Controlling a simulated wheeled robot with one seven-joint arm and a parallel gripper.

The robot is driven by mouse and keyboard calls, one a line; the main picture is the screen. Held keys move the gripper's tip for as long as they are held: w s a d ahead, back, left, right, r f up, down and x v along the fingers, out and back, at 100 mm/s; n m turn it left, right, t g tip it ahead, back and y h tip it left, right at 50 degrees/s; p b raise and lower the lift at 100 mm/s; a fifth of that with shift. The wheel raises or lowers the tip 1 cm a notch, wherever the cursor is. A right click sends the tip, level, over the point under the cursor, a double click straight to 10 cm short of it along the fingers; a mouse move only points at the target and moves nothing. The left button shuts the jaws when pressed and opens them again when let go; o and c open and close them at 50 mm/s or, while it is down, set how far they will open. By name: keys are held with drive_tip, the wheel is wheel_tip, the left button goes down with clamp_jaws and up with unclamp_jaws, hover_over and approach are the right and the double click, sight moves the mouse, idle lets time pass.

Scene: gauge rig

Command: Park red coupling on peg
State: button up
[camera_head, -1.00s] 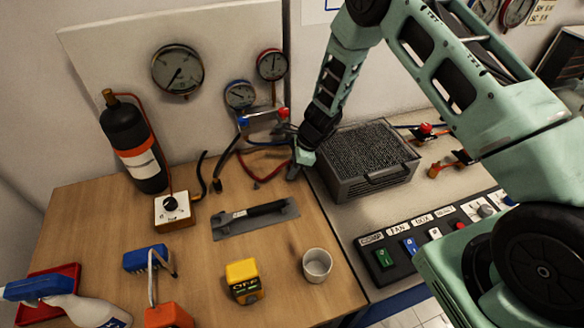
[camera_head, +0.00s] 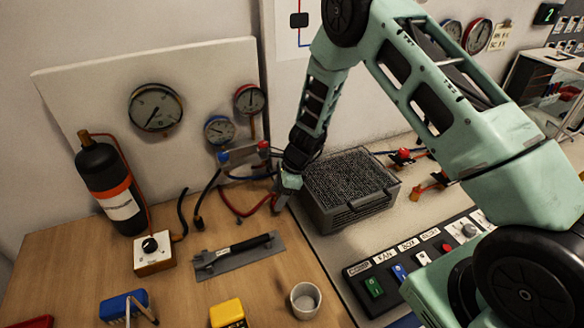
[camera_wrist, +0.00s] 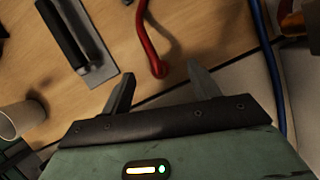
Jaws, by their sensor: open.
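My gripper (camera_wrist: 160,80) is open, its two dark fingers spread apart. In the wrist view the rounded end of the red hose, the red coupling (camera_wrist: 158,69), shows between the fingertips; I see no finger touching it. In the head view my gripper (camera_head: 287,186) points down at the right edge of the wooden bench, beside the dark ribbed box. The red hose (camera_head: 240,212) curves from below the manifold (camera_head: 243,155) toward my gripper, which partly hides its end. I cannot make out the peg clearly.
A blue hose (camera_wrist: 268,80) runs along the right of the wrist view. The trowel (camera_head: 238,255), white cup (camera_head: 305,299) and ribbed box (camera_head: 348,185) surround the gripper area. Gauges (camera_head: 155,107) hang on the back panel.

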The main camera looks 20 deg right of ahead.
drive_tip(key=b+v, duration=0.1)
drive_tip(key=v, duration=1.3)
drive_tip(key=shift+b, duration=0.4)
drive_tip(key=shift+r, duration=0.1)
drive_tip(key=s+a+r+n+g+b, duration=0.1)
drive_tip(key=s+a+r+n, duration=0.3)
drive_tip(key=s+a+n, duration=0.3)
drive_tip(key=s+a+r+n+g+b, duration=0.1)
drive_tip(key=s+a+r+n, duration=0.2)
drive_tip(key=s+a+n, duration=0.4)
drive_tip(key=s+d+r+n+h, duration=0.1)
drive_tip(key=s+r+n+h, duration=0.1)
drive_tip(key=s+n, duration=1.2)
drive_tip(key=s+h+b, duration=0.1)
drive_tip(key=s, duration=0.3)
drive_tip(key=shift+s+r+n+t+h, duration=0.2)
drive_tip(key=shift+n+t+h, duration=0.2)
